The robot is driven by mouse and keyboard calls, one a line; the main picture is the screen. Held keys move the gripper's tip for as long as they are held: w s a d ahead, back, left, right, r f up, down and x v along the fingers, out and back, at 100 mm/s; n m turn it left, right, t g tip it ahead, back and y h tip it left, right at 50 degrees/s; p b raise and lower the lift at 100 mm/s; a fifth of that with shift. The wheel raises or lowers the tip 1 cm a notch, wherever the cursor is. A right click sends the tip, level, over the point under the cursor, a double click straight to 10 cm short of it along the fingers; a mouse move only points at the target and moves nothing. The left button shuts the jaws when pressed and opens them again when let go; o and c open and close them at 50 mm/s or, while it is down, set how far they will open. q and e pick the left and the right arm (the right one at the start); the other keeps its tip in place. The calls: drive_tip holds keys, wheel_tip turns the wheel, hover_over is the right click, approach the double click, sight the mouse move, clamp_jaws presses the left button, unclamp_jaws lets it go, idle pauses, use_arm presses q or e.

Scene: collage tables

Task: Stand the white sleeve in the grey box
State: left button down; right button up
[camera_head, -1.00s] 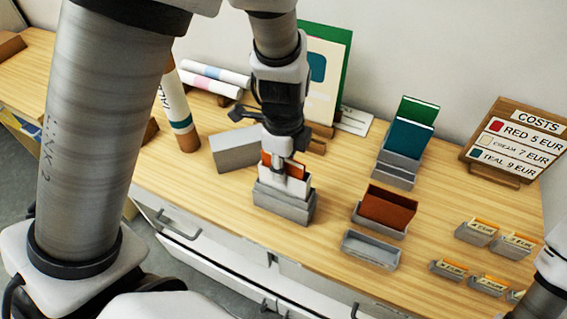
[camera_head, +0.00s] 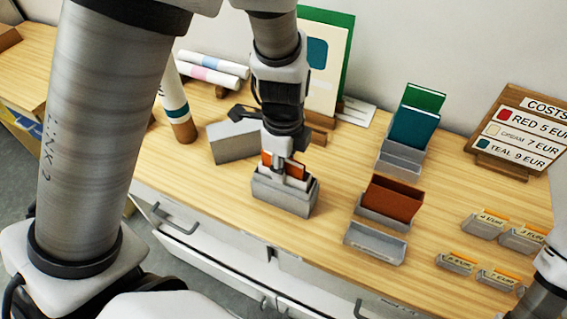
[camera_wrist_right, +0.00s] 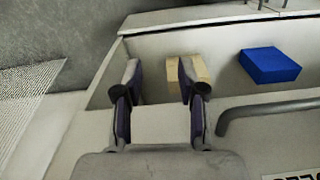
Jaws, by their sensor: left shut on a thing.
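The white sleeve (camera_head: 297,173) is upright in the grey box (camera_head: 284,198), with only its upper part showing above the rim. An orange-red piece (camera_head: 268,158) shows at its back. My left gripper (camera_head: 280,171) points down from above and is shut on the sleeve's upper part. The sleeve's lower part is hidden by the box walls, so I cannot tell whether it touches the bottom. My right gripper (camera_wrist_right: 160,88) shows in the right wrist view, its fingers apart with nothing between them, over an open drawer.
A holder with a red-brown sleeve (camera_head: 394,198), an empty grey tray (camera_head: 376,243) and teal and green sleeves (camera_head: 414,122) are to the right. The drawer holds a blue block (camera_wrist_right: 270,65) and a tan block (camera_wrist_right: 195,70).

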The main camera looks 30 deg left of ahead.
use_arm(q)
drive_tip(key=c, duration=0.8)
unclamp_jaws()
drive_tip(key=shift+r, duration=0.1)
wheel_tip(320, 180, up, 12)
drive_tip(key=shift+f, duration=0.1)
